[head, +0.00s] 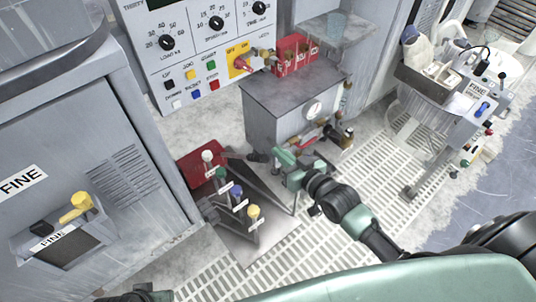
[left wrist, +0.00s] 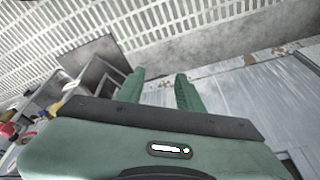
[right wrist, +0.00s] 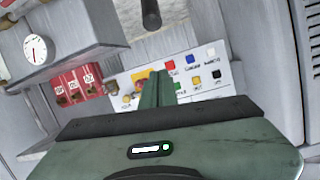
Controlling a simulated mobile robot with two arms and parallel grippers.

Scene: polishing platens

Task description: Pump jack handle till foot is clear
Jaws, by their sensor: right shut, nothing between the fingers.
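My right gripper (head: 284,158) is in front of the grey cabinet with the round gauge (head: 314,109). Its fingers are together and empty, as the right wrist view also shows (right wrist: 157,90). A dark round-ended rod (right wrist: 151,14) shows at the top of the right wrist view, apart from the fingers; I cannot tell if it is the jack handle. Red and brass fittings (head: 347,136) sit low at the cabinet's front. The jack's foot cannot be made out. My left gripper's fingers (left wrist: 159,92) are apart with nothing between them.
Levers with white, green, blue and yellow knobs (head: 253,211) stand left of my right gripper. A control panel (head: 190,60) and red box (head: 296,55) are behind. A FINE cabinet (head: 60,150) stands left, a FINE machine (head: 470,100) right. Grated floor (head: 370,170) lies between.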

